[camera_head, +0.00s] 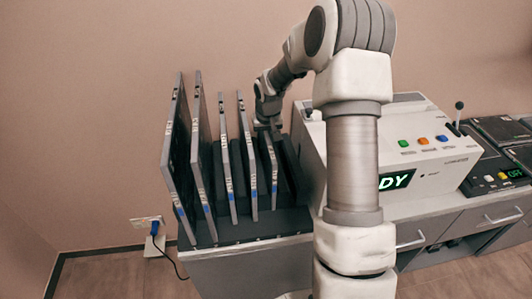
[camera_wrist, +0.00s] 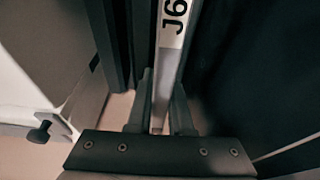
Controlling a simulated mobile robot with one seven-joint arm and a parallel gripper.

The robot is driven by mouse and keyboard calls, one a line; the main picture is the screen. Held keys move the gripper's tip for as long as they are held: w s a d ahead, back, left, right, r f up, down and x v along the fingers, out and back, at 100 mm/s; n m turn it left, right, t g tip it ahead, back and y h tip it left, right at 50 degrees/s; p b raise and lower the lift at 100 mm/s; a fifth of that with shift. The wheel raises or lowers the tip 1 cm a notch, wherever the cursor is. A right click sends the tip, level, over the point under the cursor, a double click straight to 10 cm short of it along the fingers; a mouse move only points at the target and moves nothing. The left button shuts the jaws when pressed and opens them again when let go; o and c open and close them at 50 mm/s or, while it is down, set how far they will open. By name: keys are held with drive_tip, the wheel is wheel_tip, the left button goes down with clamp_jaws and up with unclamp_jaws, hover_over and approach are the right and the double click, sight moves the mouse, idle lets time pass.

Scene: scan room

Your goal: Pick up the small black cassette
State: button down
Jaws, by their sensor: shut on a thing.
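The small black cassette (camera_head: 271,168) stands upright at the right end of a row of cassettes, with a grey edge, in the head view. In the wrist view its pale edge (camera_wrist: 167,70), with a white label reading "J6", runs between my two fingers. My gripper (camera_wrist: 162,92) is shut on this edge, one finger on each side. In the head view my gripper (camera_head: 266,126) is at the top of the small cassette, and its fingers are too small to make out. The cassette's lower end is hidden in the wrist view.
Taller cassettes (camera_head: 227,160) stand upright to the left in the dark rack (camera_head: 262,226). A white machine (camera_head: 432,178) with coloured buttons and a lit display stands close on the right. My arm crosses in front of it. A wall socket (camera_head: 148,223) with a cable is at lower left.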

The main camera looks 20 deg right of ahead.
wheel_tip(320, 180, up, 10)
drive_tip(key=shift+r+p, duration=0.1)
drive_tip(key=shift+p, duration=0.25)
drive_tip(key=shift+r, duration=0.1)
wheel_tip(320, 180, up, 9)
drive_tip(key=p, duration=0.6)
drive_tip(key=shift+p, duration=0.3)
idle(0.9)
